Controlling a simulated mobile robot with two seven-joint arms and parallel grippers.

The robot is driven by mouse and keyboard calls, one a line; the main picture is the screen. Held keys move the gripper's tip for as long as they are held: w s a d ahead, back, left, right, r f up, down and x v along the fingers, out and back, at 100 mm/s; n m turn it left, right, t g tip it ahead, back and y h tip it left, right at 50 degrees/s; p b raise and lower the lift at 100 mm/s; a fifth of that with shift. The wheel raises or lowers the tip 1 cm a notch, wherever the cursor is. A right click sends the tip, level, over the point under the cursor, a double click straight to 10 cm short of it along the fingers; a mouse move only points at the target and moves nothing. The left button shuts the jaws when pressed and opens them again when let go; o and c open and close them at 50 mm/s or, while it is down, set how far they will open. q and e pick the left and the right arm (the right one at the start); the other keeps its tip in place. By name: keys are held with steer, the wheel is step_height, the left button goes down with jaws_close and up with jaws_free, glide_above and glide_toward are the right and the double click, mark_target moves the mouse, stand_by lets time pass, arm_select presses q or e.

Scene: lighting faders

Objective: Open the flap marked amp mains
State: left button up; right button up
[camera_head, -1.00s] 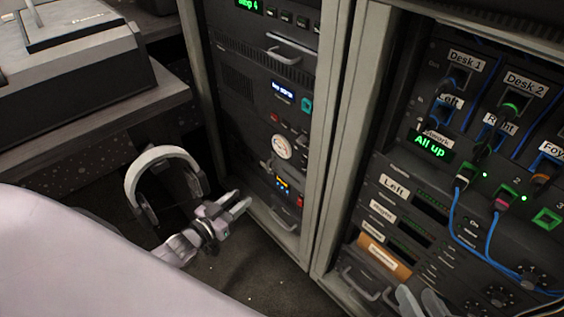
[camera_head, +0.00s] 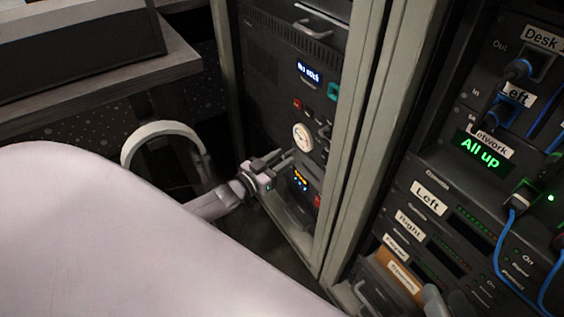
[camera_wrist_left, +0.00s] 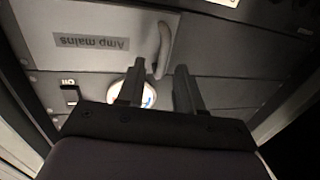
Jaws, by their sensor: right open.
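The flap marked Amp mains (camera_wrist_left: 110,25) is a grey panel in the left wrist view, its label upside down there. It looks closed, lying flat with the rack front. A pale curved handle (camera_wrist_left: 164,48) stands at its right side in that view. My left gripper (camera_wrist_left: 158,80) has its two fingers apart, pointing at the panel near the handle's end, with nothing seen between them. In the head view my left gripper (camera_head: 287,157) is at the left rack, just below a round white gauge (camera_head: 302,137). My right gripper (camera_head: 446,302) shows partly at the bottom edge.
The left rack also has a lit blue display (camera_head: 308,72) and an upper handle (camera_head: 317,38). The right rack (camera_head: 452,190) holds labelled units and blue cables. Headphones (camera_head: 165,140) hang beside my left arm. A desk (camera_head: 110,80) is at upper left.

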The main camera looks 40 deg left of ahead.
arm_select(q)
steer(key=shift+w, duration=0.35)
arm_select(e)
steer(key=shift+d, duration=0.1)
arm_select(q)
jaws_close()
steer(key=shift+s, duration=0.15)
arm_select(e)
steer(key=shift+s+r, duration=0.1)
